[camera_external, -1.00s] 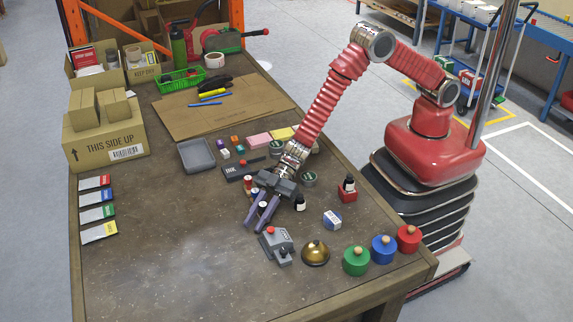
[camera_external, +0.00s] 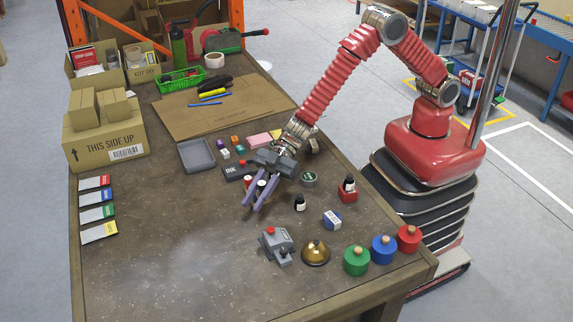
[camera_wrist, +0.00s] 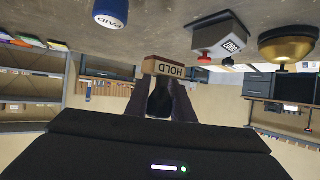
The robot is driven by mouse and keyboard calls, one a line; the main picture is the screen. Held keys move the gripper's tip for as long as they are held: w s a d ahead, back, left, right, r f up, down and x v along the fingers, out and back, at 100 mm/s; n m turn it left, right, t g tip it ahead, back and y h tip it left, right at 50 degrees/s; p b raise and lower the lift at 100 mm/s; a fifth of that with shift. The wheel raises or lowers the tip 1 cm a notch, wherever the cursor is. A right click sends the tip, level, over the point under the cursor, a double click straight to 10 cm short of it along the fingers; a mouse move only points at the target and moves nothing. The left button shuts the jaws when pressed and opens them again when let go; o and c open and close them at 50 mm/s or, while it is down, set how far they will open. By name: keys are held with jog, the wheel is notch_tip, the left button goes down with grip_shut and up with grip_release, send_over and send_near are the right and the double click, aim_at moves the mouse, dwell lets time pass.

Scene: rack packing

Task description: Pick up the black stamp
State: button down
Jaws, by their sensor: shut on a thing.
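The black stamp shows in the wrist view (camera_wrist: 160,98) with a dark handle and a wooden base lettered HOLD. My gripper (camera_external: 252,203) is shut on its handle, and the base sticks out past the fingertips. In the external view my gripper is over the middle of the table, and its fingers hide most of the stamp. In the wrist view the stamp's base looks apart from the table surface.
A grey device with a red button (camera_external: 276,245) and a brass bell (camera_external: 315,253) stand at the front. Green, blue and red round containers (camera_external: 383,249) line the right edge. A blue PAID stamp (camera_wrist: 110,12) shows in the wrist view. The left middle of the table is clear.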

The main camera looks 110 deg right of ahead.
jog(key=shift+r, duration=0.9)
